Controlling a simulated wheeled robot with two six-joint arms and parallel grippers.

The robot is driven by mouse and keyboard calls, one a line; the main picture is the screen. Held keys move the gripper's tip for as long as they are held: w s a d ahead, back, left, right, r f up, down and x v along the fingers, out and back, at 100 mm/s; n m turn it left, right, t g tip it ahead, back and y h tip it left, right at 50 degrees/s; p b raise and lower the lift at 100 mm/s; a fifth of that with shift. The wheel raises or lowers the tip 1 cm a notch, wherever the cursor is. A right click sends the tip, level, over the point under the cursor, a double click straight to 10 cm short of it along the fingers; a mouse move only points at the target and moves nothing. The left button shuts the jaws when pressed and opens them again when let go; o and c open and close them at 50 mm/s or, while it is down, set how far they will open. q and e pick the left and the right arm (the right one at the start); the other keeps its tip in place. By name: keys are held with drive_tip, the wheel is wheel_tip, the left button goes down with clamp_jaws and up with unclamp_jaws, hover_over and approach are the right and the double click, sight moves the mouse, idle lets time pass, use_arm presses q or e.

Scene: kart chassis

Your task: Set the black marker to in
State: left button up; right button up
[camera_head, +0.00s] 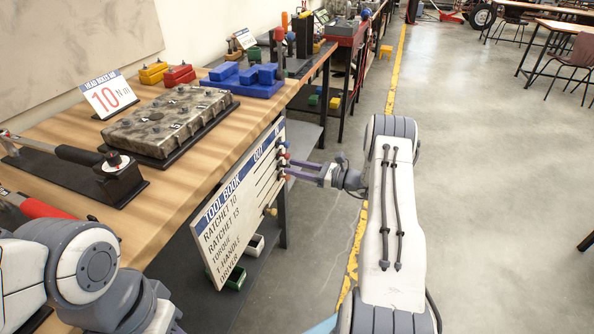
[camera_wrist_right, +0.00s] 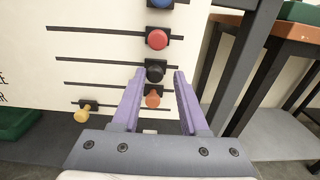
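The white TOOL BOOK board (camera_head: 232,205) hangs on the bench side, with OUT and IN headings and a column of sliding markers. In the right wrist view, the black marker (camera_wrist_right: 154,72) is at the right end of its slot, the IN side. It sits between the red marker (camera_wrist_right: 157,39) above and the orange marker (camera_wrist_right: 152,98) below. My right gripper (camera_wrist_right: 159,74) is open, its purple fingertips on either side of the black marker in the picture, with gaps showing. I cannot tell the depth between them. In the head view, this gripper (camera_head: 288,168) reaches the board's right edge. My left gripper is out of view.
A blue marker (camera_wrist_right: 159,3) is at the top right of the wrist view. The yellow marker (camera_wrist_right: 83,115) stands farther left, on its lower slot. The wooden bench (camera_head: 185,185) carries an engine part (camera_head: 170,120) and a torque wrench (camera_head: 75,155).

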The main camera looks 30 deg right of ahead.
drive_tip(key=shift+o, duration=0.3)
drive_tip(key=v, duration=1)
drive_tip(key=shift+s, duration=0.15)
drive_tip(key=shift+d, duration=0.15)
